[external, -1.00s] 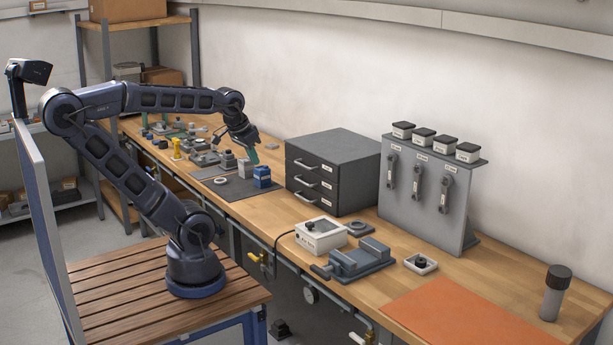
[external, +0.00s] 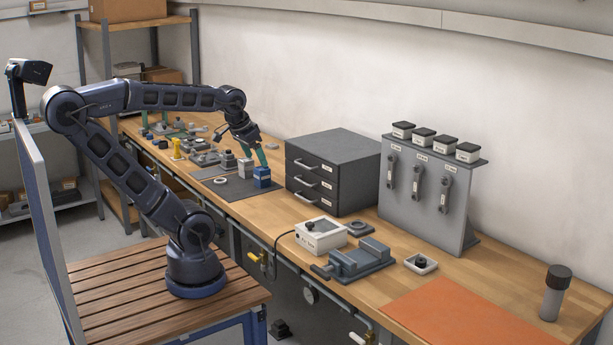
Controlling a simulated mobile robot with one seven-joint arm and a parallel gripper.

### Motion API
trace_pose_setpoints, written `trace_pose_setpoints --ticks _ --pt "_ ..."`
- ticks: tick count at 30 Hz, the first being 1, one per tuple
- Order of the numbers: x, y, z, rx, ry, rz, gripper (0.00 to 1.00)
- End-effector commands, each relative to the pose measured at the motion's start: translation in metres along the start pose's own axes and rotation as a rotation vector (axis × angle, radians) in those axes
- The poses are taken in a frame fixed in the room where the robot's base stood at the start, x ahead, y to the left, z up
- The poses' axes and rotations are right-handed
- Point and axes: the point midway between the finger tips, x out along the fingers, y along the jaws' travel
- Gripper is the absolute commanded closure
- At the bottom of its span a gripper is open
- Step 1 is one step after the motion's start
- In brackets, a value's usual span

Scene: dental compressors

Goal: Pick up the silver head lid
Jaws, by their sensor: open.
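My gripper (external: 257,156) is over the far part of the bench, with its green fingers pointing down and apart. It is above a dark mat (external: 234,190), close to a blue block-like part (external: 262,178) and a small light grey part (external: 245,168). The gripper holds nothing that I can see. Several small grey metal parts (external: 205,158) lie left of the mat. The silver head lid may be among these grey parts, but they are too small to tell which one it is.
A dark drawer cabinet (external: 332,175) stands just right of the gripper. A yellow part (external: 177,148) stands to the left. A white control box (external: 320,236), a grey vise (external: 358,260) and a grey tool panel (external: 425,195) are farther right. An orange mat (external: 462,315) is bare.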

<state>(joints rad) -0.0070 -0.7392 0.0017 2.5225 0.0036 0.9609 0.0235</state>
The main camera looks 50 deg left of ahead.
Motion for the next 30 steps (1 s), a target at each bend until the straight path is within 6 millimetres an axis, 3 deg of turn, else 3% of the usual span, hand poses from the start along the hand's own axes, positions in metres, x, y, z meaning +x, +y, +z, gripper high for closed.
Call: trace_pose_setpoints --ticks 14,23,30 --pt "-0.003 -0.058 -0.122 0.313 -0.104 -0.065 0.22" --pt "0.015 -0.119 -0.198 0.530 -0.184 -0.066 0.22" --pt "0.041 -0.181 -0.248 0.700 -0.244 -0.041 0.22"
